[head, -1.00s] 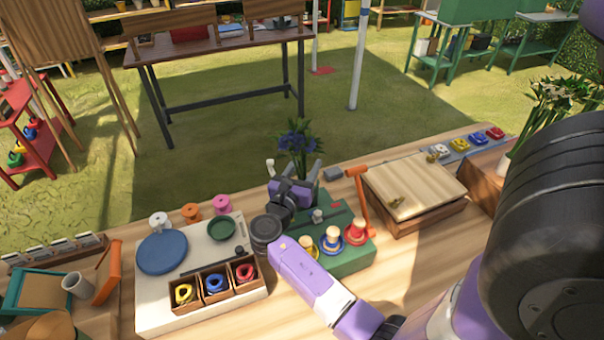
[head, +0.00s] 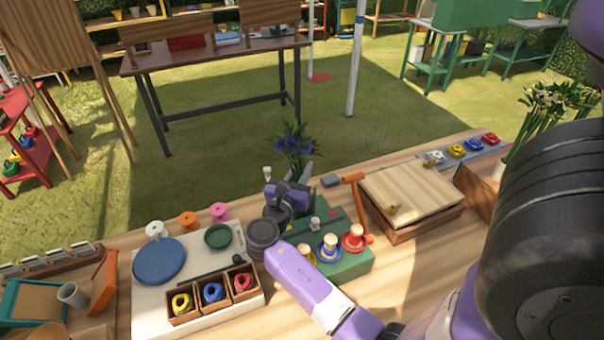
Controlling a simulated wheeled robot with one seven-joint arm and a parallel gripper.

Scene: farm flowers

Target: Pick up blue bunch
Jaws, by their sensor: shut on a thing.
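The blue bunch (head: 291,143), blue flowers with green leaves, stands upright at the back edge of the workbench in the head view. My gripper (head: 303,171) is at the bunch's lower part and shut on it. A grey finger shows just right of the stems. The other finger and the exact grip on the stems are hidden by the leaves and my purple wrist.
A green stand (head: 340,266) with colored pegs lies right beside my wrist. A wooden board box (head: 413,195) and an orange handle (head: 356,200) are to the right. A white board (head: 150,312) with a blue plate (head: 159,259) is left.

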